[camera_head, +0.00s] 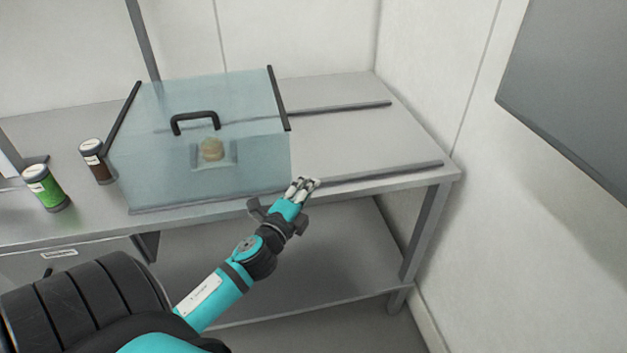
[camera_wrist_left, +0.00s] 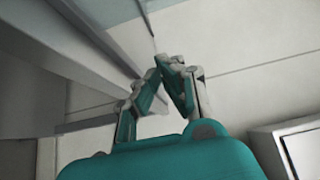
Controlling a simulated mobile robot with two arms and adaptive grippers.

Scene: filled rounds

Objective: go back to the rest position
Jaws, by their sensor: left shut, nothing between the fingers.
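My left gripper (camera_head: 302,184) is shut and empty. In the head view it is in front of the bench, close to the lower right corner of the clear box. It also shows in the left wrist view (camera_wrist_left: 166,62), where its two fingertips meet with nothing between them. My teal left arm reaches up to it from the lower left. My right gripper is in neither view.
A clear box (camera_head: 255,170) with a black handle (camera_head: 196,122) stands on the grey bench (camera_head: 350,140); a small tan thing (camera_head: 211,149) shows through it. A green jar (camera_head: 46,190) and a brown jar (camera_head: 97,163) stand left. The bench's right part, with rails, is bare.

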